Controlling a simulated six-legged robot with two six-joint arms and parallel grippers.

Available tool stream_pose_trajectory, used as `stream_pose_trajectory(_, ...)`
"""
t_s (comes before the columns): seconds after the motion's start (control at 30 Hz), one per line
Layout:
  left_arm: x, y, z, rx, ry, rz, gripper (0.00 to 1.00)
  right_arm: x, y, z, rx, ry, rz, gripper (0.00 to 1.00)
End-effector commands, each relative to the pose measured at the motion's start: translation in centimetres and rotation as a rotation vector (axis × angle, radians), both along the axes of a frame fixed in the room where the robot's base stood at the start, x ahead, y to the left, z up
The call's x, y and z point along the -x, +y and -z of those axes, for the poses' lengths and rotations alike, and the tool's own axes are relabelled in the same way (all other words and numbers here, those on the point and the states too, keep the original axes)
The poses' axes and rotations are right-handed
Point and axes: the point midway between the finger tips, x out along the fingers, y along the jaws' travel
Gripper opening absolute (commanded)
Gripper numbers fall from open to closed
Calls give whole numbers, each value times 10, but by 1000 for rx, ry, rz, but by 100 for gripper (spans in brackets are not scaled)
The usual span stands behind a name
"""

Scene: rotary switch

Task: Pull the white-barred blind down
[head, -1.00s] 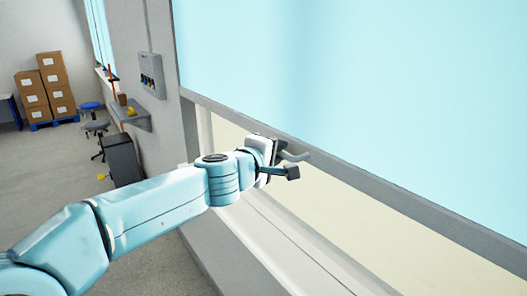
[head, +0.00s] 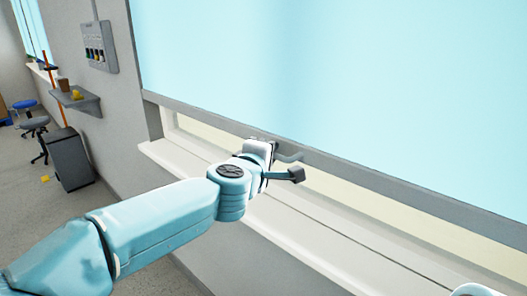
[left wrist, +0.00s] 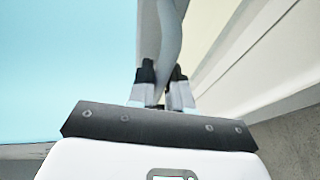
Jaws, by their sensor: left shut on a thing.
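The blind (head: 330,75) is a pale blue sheet filling the upper right of the head view. Its bottom bar (head: 400,188) looks grey and runs slanting across the window, a little above the sill. A curved grey handle (head: 291,157) sticks out from the bar. My left gripper (head: 275,161) is at the bar, shut on this handle. In the left wrist view, the two dark fingertips (left wrist: 162,76) are on either side of the grey handle (left wrist: 171,38), with the blue blind (left wrist: 65,60) to the left.
A white window sill (head: 300,232) runs below the bar, with a narrow cream gap between. On the left wall are a switch box (head: 96,46) and a small shelf (head: 78,98). A dark cabinet (head: 66,160) and stools stand farther back.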

Motion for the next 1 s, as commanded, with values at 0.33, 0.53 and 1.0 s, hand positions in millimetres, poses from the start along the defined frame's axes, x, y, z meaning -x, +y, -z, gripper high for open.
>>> stream_pose_trajectory(0.33,0,1,73,-1,3,-3,0,0,0,65,0,0,0,40)
stream_pose_trajectory(0.53,0,2,83,0,4,0,0,0,0,73,0,0,0,40)
stream_pose_trajectory(1.0,1,3,86,-3,10,3,40,0,0,73,0,0,0,40)
